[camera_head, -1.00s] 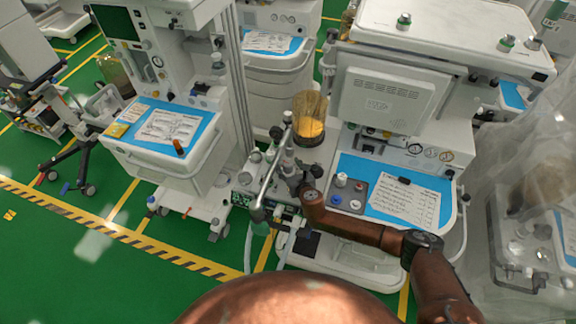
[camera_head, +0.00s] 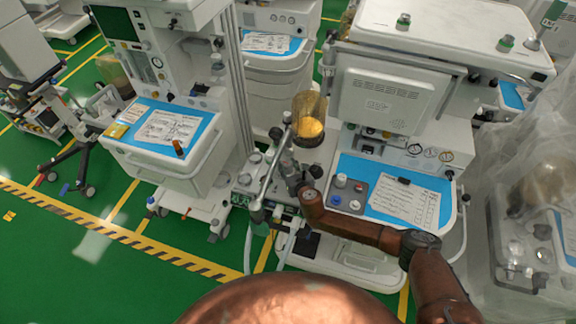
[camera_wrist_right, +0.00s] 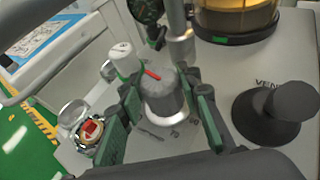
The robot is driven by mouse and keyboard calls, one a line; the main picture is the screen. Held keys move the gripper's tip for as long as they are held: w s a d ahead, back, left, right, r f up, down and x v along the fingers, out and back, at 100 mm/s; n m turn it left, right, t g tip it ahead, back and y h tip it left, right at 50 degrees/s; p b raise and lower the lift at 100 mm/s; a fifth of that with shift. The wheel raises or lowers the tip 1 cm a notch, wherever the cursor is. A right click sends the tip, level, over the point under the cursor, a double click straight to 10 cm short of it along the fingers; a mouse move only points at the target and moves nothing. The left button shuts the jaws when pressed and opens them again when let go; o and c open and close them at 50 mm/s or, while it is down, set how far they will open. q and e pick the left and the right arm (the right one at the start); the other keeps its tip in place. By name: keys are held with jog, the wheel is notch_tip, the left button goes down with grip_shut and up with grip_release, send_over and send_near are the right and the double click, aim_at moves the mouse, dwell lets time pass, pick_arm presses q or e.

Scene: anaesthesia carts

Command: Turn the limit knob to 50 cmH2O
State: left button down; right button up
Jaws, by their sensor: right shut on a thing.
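The limit knob (camera_wrist_right: 163,98) is a grey ribbed cylinder with a red pointer line on top, in the right wrist view. Its pointer lies toward the upper left of that picture. In the head view my right gripper (camera_head: 292,178) is at the absorber block of the middle-right cart; the knob is hidden there. My left gripper is not in view.
A bellows canister (camera_head: 310,120) stands just behind my right gripper. The wrist view shows a black knob (camera_wrist_right: 276,112) to the right, a white-capped post (camera_wrist_right: 122,58) and a round valve with a red mark (camera_wrist_right: 90,130) at left. A metal pole (camera_head: 268,175) runs close by.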

jog(key=shift+a+r+m+h+p, duration=0.2)
jog(key=shift+m+h+p, duration=0.5)
jog(key=shift+p, duration=0.25)
jog(key=shift+m+t+h+p, duration=0.3)
jog(key=shift+m+h+p, duration=0.1)
jog(key=shift+h, duration=0.2)
jog(key=shift+m+h, duration=0.4)
jog(key=shift+d+f+m+h, duration=0.15)
jog(key=shift+f+m+h, duration=0.05)
jog(key=shift+m+h, duration=0.8)
jog(key=o, duration=1.2)
jog(key=v, duration=1.2)
jog(key=shift+s+f, duration=0.1)
